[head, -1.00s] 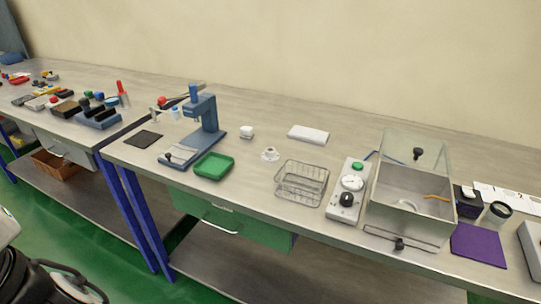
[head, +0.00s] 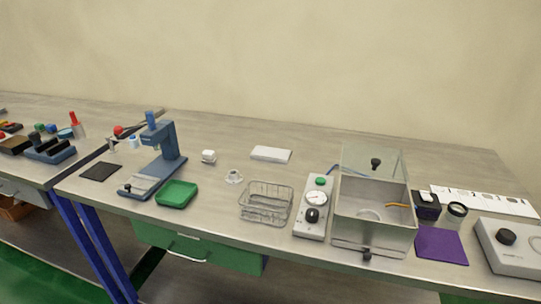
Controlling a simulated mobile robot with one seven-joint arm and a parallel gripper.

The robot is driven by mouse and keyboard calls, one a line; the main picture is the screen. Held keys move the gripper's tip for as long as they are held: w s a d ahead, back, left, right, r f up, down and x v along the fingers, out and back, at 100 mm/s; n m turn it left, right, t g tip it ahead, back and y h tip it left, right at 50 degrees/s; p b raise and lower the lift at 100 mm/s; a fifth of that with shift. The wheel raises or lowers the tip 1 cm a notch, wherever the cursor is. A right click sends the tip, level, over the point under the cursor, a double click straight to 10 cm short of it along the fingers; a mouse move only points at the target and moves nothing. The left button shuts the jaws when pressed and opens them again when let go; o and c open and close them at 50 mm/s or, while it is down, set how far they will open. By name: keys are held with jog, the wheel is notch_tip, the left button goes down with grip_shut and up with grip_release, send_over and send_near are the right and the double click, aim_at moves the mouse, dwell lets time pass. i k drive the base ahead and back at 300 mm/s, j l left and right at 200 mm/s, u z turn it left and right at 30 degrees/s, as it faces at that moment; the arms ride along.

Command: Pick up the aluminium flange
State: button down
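A small silvery, round piece with a raised hub (head: 234,177) stands on the grey workbench (head: 215,222) in the head view; it looks like the aluminium flange. It sits upright between the green tray (head: 177,194) and the wire basket (head: 265,204), with nothing touching it. It is too small to make out fine detail. My gripper is not in view.
A blue press (head: 168,150) stands left of the flange, and a small white block (head: 208,156) and a flat white slab (head: 271,154) lie behind it. A control box (head: 314,207) and an open metal tank (head: 372,232) stand to the right.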

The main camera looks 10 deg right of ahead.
aim_at(233, 178)
jog(key=i+l+u, duration=0.35)
jog(key=i, duration=0.15)
jog(key=i+l+u, duration=0.3)
jog(key=i+l, duration=0.15)
